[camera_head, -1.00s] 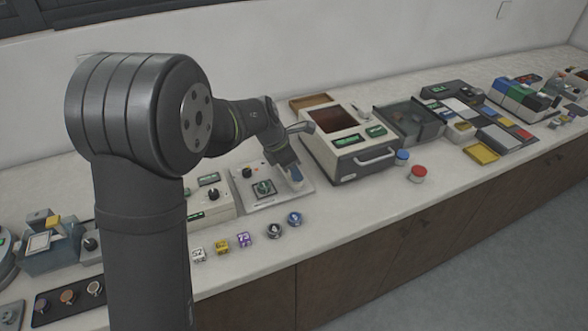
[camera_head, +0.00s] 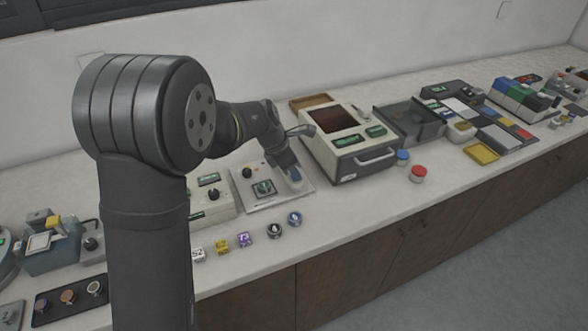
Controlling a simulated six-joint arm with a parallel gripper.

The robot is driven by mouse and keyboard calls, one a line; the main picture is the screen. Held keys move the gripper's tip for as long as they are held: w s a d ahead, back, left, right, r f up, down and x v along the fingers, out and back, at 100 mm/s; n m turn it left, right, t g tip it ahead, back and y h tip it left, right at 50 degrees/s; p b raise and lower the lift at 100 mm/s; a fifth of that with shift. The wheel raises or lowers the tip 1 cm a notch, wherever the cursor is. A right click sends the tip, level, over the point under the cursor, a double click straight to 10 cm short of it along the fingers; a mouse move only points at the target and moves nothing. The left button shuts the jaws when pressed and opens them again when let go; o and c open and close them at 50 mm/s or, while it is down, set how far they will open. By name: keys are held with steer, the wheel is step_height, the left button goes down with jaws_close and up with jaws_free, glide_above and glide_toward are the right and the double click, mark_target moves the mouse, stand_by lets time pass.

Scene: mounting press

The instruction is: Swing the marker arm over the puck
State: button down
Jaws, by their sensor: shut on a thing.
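A flat light-grey plate device (camera_head: 252,204) stands on the bench, with a black knob and a dark green square pad (camera_head: 262,189) on it. A small round piece on the pad may be the puck; it is too small to tell. My gripper (camera_head: 293,174) points down at the right side of this plate, right of the pad. It is shut on a small blue part there, which seems to be the marker arm (camera_head: 296,176). My wrist and fingers hide most of that part.
A large cream press-like box (camera_head: 346,142) with a front handle stands close right of my gripper. Red (camera_head: 418,174) and blue (camera_head: 403,157) round pieces sit beside it. Several small cubes and round pieces line the bench front. A control box (camera_head: 209,204) stands to the left.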

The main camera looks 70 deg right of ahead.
mark_target(288, 180)
steer(key=w+m, duration=0.1)
steer(key=w+a+m, duration=0.1)
steer(key=m, duration=0.1)
steer(key=shift+w+a+g+y, duration=0.3)
steer(key=shift+g+y, duration=0.1)
steer(key=w+m, duration=0.1)
steer(key=w+m+y, duration=0.1)
steer(key=shift+w+a+m, duration=0.15)
steer(key=shift+a+m, duration=0.25)
steer(key=shift+w+m+y, duration=0.8)
steer(key=shift+w+m, duration=1.2)
steer(key=shift+m, duration=0.1)
steer(key=c, duration=1.3)
jaws_free()
steer(key=v, duration=1.7)
steer(key=shift+w, duration=0.45)
